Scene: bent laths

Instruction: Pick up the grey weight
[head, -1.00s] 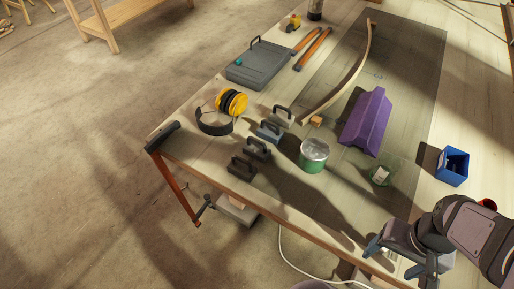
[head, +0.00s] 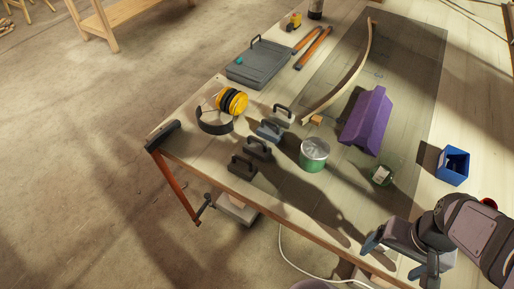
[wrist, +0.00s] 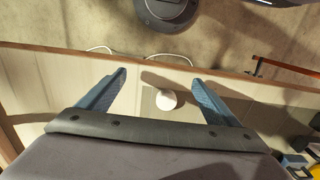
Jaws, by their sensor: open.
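Several weights with handles stand in a slanting row on the bench's left part in the head view. The one at the far end is a pale grey weight (head: 283,116). Beside it is a blue-grey weight (head: 269,130), then a dark grey weight (head: 258,150) and a nearly black weight (head: 242,168). My gripper (head: 398,256) is at the bench's near right edge, well apart from them. In the wrist view my gripper (wrist: 159,77) is open, with nothing held between its blue fingers. A small white round thing (wrist: 166,99) shows below, between the fingers.
A blue box (head: 453,166) is at right.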

